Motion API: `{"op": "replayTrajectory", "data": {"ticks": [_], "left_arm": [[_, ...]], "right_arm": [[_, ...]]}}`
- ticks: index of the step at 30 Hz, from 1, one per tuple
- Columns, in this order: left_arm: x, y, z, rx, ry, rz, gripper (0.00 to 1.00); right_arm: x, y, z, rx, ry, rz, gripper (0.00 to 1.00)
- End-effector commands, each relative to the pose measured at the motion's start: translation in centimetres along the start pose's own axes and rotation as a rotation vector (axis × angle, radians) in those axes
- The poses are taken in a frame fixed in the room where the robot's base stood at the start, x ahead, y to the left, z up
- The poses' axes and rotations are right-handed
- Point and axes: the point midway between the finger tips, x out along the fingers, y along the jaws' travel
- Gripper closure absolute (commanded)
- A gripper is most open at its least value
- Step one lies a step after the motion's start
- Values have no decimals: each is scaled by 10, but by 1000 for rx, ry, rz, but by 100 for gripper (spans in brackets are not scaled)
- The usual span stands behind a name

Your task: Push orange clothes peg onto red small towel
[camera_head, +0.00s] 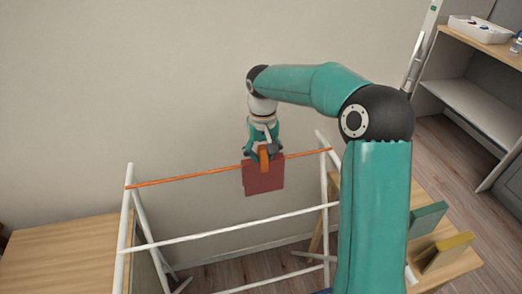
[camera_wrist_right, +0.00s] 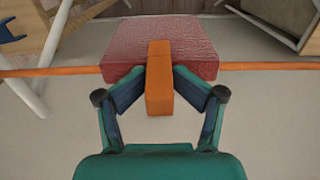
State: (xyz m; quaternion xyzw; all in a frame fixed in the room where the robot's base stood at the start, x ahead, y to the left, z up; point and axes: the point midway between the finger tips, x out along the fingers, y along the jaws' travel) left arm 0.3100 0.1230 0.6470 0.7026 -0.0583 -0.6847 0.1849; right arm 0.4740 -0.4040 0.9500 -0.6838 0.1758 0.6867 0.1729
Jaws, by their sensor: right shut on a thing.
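The red small towel (camera_head: 265,181) hangs over the orange rail of a white drying rack in the head view. It also shows in the right wrist view (camera_wrist_right: 121,45). The orange clothes peg (camera_head: 264,158) is upright at the towel's top edge, and in the right wrist view the peg (camera_wrist_right: 159,80) overlaps the towel's middle. My right gripper (camera_wrist_right: 160,87) is shut on the peg, one finger on each side. How far the peg sits down over the towel and rail cannot be told. My left gripper is not in view.
The orange rail (camera_head: 190,176) runs across the top of the white rack (camera_head: 236,228). A wooden table (camera_head: 62,256) stands at the left. Green (camera_head: 427,218) and yellow (camera_head: 446,251) blocks stand on a wooden surface at the right. A shelf unit (camera_head: 470,100) is at the far right.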

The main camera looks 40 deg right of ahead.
Motion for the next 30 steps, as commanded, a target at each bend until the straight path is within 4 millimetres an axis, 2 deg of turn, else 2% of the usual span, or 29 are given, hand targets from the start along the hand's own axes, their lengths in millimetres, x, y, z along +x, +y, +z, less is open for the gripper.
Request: {"op": "replayTrajectory", "data": {"ticks": [5,15,21,30], "left_arm": [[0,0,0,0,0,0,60],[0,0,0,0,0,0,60],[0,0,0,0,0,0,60],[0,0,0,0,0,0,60]], "right_arm": [[-14,-1,-1,0,1,0,50],[-79,-2,-2,0,5,-1,50],[-108,-2,-2,0,3,0,50],[-118,-1,-2,0,-2,1,50]]}}
